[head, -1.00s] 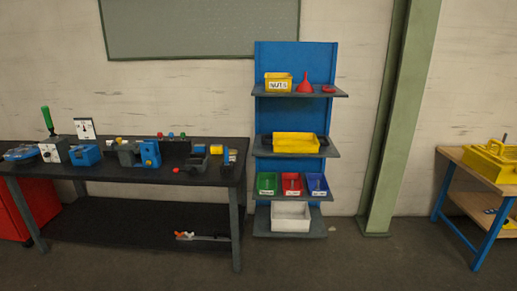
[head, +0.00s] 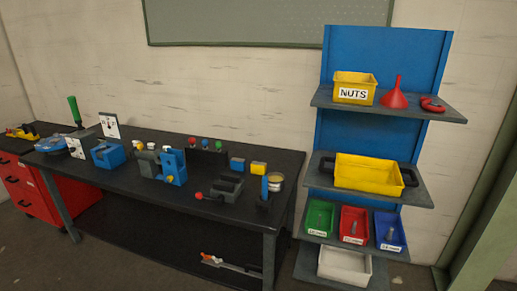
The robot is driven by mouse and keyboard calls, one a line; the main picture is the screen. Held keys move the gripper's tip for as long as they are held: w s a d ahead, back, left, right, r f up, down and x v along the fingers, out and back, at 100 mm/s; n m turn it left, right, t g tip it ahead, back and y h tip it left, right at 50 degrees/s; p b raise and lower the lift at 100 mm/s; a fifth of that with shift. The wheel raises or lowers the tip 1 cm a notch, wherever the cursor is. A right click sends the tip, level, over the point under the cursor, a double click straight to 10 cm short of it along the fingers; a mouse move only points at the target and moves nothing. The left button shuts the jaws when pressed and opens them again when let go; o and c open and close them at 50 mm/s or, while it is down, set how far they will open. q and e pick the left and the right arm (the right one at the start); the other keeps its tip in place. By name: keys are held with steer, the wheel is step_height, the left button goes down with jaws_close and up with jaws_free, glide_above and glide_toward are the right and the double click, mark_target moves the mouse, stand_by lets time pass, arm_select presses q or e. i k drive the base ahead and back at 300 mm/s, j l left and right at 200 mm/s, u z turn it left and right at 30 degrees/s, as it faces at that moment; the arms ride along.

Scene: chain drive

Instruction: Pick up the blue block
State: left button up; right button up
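A small blue block (head: 237,163) sits on the black workbench (head: 135,192) toward its right back part, next to a small yellow block (head: 258,168). Larger blue items also stand on the bench: a blue upright piece (head: 173,167) near the middle and a blue open-topped holder (head: 108,155) to the left. Neither of my grippers shows in the head view.
A dark grey vise-like tool (head: 226,188) with a red knob stands in front of the small blocks, with a tin (head: 276,183) to the right. A blue shelf rack (head: 345,140) with bins stands right of the bench. Dark floor lies in front.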

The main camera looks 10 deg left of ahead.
mark_target(237, 164)
steer(key=i+l+u, duration=0.1)
steer(key=i+u, duration=0.25)
steer(key=i+l+u, duration=0.2)
steer(key=i+u, duration=0.15)
steer(key=i+l+u, duration=0.85)
steer(key=l, duration=0.3)
steer(key=i+j, duration=0.15)
steer(key=i, duration=0.35)
